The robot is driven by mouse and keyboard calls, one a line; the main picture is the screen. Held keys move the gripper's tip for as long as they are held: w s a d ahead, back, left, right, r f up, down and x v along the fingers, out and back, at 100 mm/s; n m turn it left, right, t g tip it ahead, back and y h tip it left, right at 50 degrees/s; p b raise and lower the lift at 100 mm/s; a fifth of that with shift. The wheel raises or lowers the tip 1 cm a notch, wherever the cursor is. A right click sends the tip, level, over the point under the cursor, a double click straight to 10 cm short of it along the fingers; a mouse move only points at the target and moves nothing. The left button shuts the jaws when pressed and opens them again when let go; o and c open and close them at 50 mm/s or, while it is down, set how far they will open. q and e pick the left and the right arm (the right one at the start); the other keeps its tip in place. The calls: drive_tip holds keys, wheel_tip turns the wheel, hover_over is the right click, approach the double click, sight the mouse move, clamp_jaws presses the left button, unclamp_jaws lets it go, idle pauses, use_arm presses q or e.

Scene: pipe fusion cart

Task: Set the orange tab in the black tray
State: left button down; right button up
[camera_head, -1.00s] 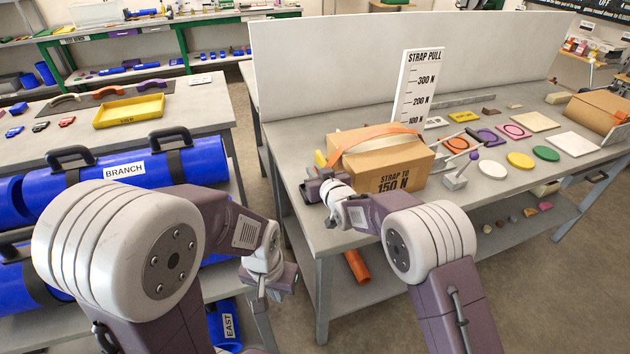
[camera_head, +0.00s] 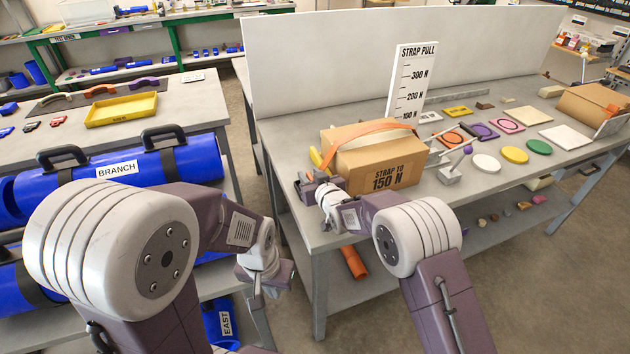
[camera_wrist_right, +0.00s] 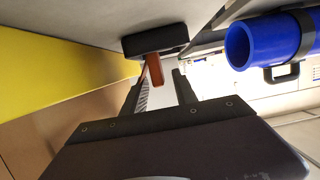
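In the right wrist view, the orange tab (camera_wrist_right: 154,70) is a short orange-red strip between the fingers of my right gripper (camera_wrist_right: 158,82). The fingers look apart, with gaps on both sides of the tab. The tab's far end meets a black block-like thing (camera_wrist_right: 155,40), which looks like the black tray; whether the tab lies inside or against it I cannot tell. In the head view my right gripper (camera_head: 312,190) is at the bench's left edge beside the strapped box; tab and tray are not clear there. My left gripper (camera_head: 264,288) hangs low between the benches, its fingers unclear.
The cardboard box (camera_head: 372,160) with an orange strap stands close to my right gripper. A yellow thing (camera_head: 316,157) is beside it. Coloured discs and plates lie farther right on the bench. Blue pipes (camera_head: 190,160) and a yellow tray (camera_head: 122,110) are at left.

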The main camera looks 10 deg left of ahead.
drive_tip(key=v, duration=1.2)
drive_tip(key=shift+r, duration=0.1)
drive_tip(key=d+h, duration=0.1)
drive_tip(key=d, duration=0.1)
drive_tip(key=d+m+g+h+p, duration=0.1)
drive_tip(key=d, duration=0.2)
drive_tip(key=d+f+h+p, duration=0.1)
drive_tip(key=d, duration=0.2)
drive_tip(key=shift+s+m+g, duration=0.3)
drive_tip(key=s+d+f+m+g+h+p, duration=0.2)
drive_tip(key=s+d+m+g+h+p, duration=0.3)
drive_tip(key=s+d, duration=1.5)
drive_tip(key=s+g, duration=0.2)
drive_tip(key=g, duration=0.2)
drive_tip(key=shift+s+d, duration=0.4)
